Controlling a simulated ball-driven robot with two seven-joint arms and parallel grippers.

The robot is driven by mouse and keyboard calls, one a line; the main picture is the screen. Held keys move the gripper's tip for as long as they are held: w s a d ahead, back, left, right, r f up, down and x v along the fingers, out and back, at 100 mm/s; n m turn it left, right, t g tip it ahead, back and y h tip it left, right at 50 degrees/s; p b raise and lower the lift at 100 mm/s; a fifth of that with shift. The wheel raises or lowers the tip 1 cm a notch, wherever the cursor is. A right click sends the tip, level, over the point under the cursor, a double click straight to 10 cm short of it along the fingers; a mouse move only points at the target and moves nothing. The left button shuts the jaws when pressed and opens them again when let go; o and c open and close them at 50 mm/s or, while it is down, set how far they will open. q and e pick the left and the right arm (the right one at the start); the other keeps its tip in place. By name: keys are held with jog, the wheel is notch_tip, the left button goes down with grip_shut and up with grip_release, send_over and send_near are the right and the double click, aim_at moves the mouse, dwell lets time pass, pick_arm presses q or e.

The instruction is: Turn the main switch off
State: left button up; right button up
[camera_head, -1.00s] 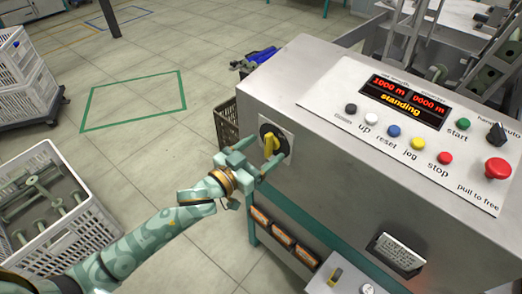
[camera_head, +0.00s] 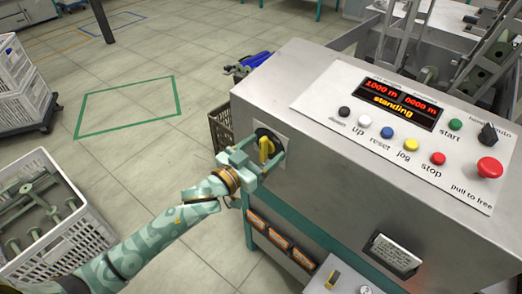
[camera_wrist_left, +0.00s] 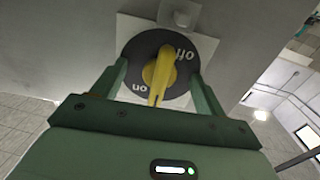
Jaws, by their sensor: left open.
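The main switch is a yellow knob (camera_head: 265,148) on a round black disc with a pale square plate, on the end face of the grey machine cabinet (camera_head: 330,185). In the left wrist view the yellow knob (camera_wrist_left: 160,75) shows large, with "off" at the disc's upper right and "on" at its lower left. The knob stands lengthwise between my fingers. My left gripper (camera_head: 258,158) is open, with one finger on each side of the knob. In the wrist view gaps show between the fingers and the knob. My right gripper is not in view.
The control panel (camera_head: 330,105) on top has several buttons, a red stop knob (camera_head: 490,167) and a display reading "standing". A white crate of bobbins (camera_head: 85,245) stands at left. A dark crate (camera_head: 220,130) sits behind my gripper. Open floor lies left of the cabinet.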

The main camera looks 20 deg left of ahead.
pick_arm(q)
jog(key=c, duration=1.4)
jog(key=shift+o, duration=0.2)
jog(key=shift+r+n+p, duration=0.2)
jog(key=shift+n+p, duration=0.9)
jog(key=shift+n, duration=0.2)
jog(key=shift+n+p, duration=0.3)
jog(key=shift+n, duration=0.2)
jog(key=shift+f, duration=0.15)
